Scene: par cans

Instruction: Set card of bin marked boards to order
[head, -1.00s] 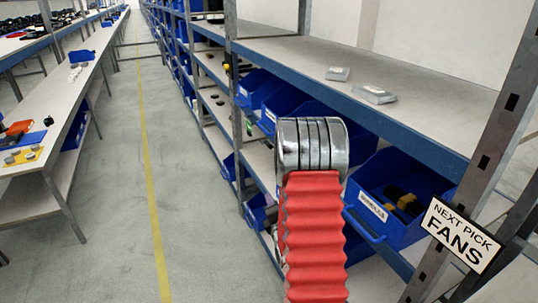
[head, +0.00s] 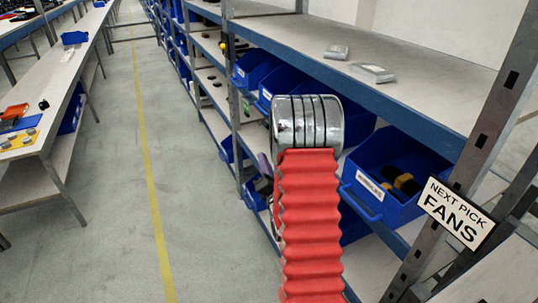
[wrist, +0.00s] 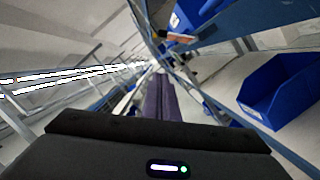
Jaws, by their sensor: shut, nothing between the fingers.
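My gripper (wrist: 163,98) shows in the wrist view as two dark purple fingers together, shut and empty. In the head view my red-sleeved arm hides most of it; a purplish piece shows just left of the metal joint. Several blue bins sit on the shelf under the top board. The nearest bin (head: 375,205) has a white label (head: 369,186), too small to read, and holds dark and yellow items. A small green card (head: 247,107) shows by bins farther left. In the wrist view an orange and white piece (wrist: 178,37), perhaps a card, lies beyond the fingers. No marking "boards" is legible.
A sign (head: 457,213) reading "NEXT PICK FANS" hangs on the right rack post. Grey packets (head: 372,72) lie on the top shelf. Another blue bin (wrist: 285,90) is at right in the wrist view. The aisle floor (head: 100,230) is clear; a workbench stands left.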

